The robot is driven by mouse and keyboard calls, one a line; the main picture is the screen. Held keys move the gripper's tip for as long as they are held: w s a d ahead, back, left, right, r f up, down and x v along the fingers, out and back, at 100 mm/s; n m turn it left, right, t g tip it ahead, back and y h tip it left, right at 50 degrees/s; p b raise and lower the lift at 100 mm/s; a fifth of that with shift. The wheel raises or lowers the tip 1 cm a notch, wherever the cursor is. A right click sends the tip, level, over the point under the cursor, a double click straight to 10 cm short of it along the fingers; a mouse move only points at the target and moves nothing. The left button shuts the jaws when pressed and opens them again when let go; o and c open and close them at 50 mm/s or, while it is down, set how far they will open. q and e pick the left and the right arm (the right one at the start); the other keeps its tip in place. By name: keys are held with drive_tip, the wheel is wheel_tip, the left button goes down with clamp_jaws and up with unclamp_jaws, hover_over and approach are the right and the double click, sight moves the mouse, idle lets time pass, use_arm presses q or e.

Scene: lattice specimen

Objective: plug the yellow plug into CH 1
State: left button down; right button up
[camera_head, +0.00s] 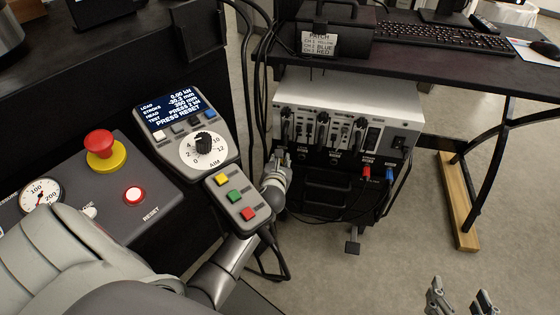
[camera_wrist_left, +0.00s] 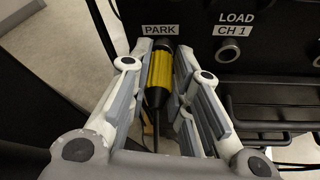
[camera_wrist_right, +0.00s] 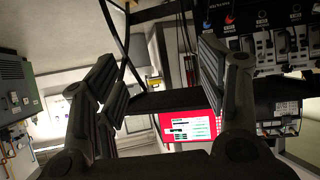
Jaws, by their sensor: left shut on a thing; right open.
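The yellow plug (camera_wrist_left: 160,72), a yellow body with a black tail and cable, sits between my left gripper's fingers (camera_wrist_left: 157,78) in the left wrist view. The gripper is shut on it. The plug's front end is at the black panel under the PARK label (camera_wrist_left: 160,30); whether it is seated in a socket there is hidden. The round CH 1 socket (camera_wrist_left: 228,55) is to the right, under its label, and looks empty. In the head view my left gripper (camera_head: 277,166) is at the cabinet's left front, the plug hidden. My right gripper (camera_head: 462,302) is open and empty, low right.
Another socket (camera_wrist_left: 317,61) shows at the panel's right edge. The grey-topped cabinet (camera_head: 350,98) has knobs, plus red (camera_head: 367,172) and blue (camera_head: 390,174) plugs with cables. A control pendant (camera_head: 238,200) stands close left of the left gripper. Floor at right is clear.

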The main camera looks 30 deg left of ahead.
use_arm(q)
drive_tip(key=shift+s+d+p, duration=0.15)
drive_tip(key=shift+s+p, duration=0.2)
drive_tip(key=shift+s, duration=0.05)
use_arm(e)
drive_tip(key=shift+s+d+f+g+h, duration=0.15)
drive_tip(key=shift+s+d+f+g, duration=0.1)
drive_tip(key=shift+s+f+g, duration=0.25)
drive_tip(key=shift+s+d+f+g+h, duration=0.2)
drive_tip(key=shift+s+f+g, duration=0.1)
drive_tip(key=shift+s+f, duration=0.25)
idle(1.2)
use_arm(q)
drive_tip(key=shift+s+d+p, duration=0.25)
drive_tip(key=shift+s+p, duration=0.05)
drive_tip(key=shift+s, duration=0.35)
drive_tip(key=shift+s+d+p, duration=0.25)
drive_tip(key=shift+s+p, duration=0.1)
drive_tip(key=shift+s, duration=0.3)
drive_tip(key=shift+s+d+p, duration=0.25)
drive_tip(key=shift+s+p, duration=0.05)
drive_tip(key=shift+s, duration=0.35)
use_arm(e)
drive_tip(key=s+d+f+g+h, duration=0.1)
drive_tip(key=s+d+f+g, duration=0.2)
drive_tip(key=s, duration=0.5)
drive_tip(key=shift+s+f+g, duration=0.25)
drive_tip(key=shift+f+g, duration=0.6)
drive_tip(key=shift+g, duration=0.35)
